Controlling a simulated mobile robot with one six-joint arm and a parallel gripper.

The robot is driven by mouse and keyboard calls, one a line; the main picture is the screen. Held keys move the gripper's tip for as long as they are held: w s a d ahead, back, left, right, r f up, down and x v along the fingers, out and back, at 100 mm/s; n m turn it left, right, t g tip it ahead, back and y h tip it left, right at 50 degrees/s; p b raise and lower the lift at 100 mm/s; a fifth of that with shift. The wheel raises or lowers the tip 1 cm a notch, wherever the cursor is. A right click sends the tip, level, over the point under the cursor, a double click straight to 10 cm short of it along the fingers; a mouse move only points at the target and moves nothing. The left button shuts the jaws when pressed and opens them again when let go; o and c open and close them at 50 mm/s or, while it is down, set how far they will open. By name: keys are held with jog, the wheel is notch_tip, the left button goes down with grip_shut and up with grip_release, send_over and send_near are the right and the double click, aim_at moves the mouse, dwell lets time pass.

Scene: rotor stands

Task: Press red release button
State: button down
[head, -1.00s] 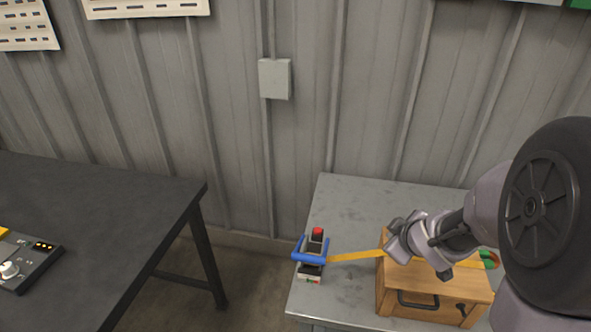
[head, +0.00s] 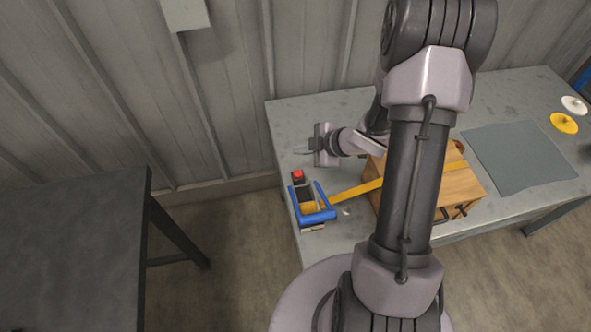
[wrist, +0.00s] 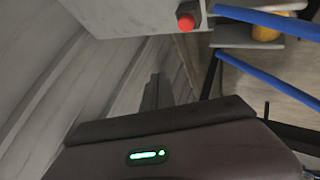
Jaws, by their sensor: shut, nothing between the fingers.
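The red button (head: 298,174) sits on top at the far end of a small grey and black strap device with a blue U-shaped handle (head: 318,217). In the wrist view the red button (wrist: 187,22) is near the top, with the blue handle (wrist: 262,20) to its right. A yellow strap (head: 355,191) runs from the device to a wooden box (head: 462,190). My gripper (head: 302,148) is shut and empty. It points left, beyond the button in the head view and apart from it. Its height above the button is hard to judge.
The device and box stand on a grey table (head: 285,120), the device near its left edge. A dark table (head: 70,225) stands left across a floor gap. A grey mat (head: 520,158) and white and yellow discs (head: 564,123) lie right. A corrugated wall (head: 235,90) is behind.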

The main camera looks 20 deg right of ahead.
aim_at(301, 175)
jog(key=shift+w+f+b, duration=0.1)
jog(key=shift+f+b, duration=4)
jog(key=shift+f, duration=0.3)
jog(key=shift+f, duration=0.45)
jog(key=shift+f+b, duration=0.35)
jog(key=shift+b, duration=0.15)
jog(key=shift+r+p, duration=0.8)
notch_tip(301, 175, up, 5)
jog(key=p, duration=0.5)
jog(key=shift+r, duration=0.1)
